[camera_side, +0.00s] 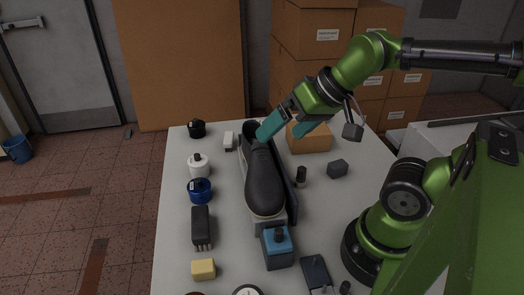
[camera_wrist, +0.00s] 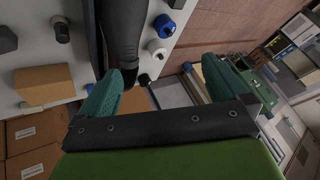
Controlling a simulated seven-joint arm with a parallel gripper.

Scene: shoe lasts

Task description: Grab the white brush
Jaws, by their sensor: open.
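A small white block-like thing (camera_side: 228,140) stands at the far end of the table, left of the shoe's heel. A dark brush (camera_side: 201,226) with pale bristle tufts lies at the left. A black shoe (camera_side: 263,182) rests on a stand mid-table. My gripper (camera_side: 283,128) is open and empty, its teal fingers above the shoe's heel end.
A white jar (camera_side: 198,168), a blue jar (camera_side: 199,191) and a yellow block (camera_side: 203,269) line the left side. A cardboard box (camera_side: 309,139), a dark bottle (camera_side: 301,177) and a grey block (camera_side: 337,168) stand right of the shoe. A blue-topped container (camera_side: 277,246) is near the front.

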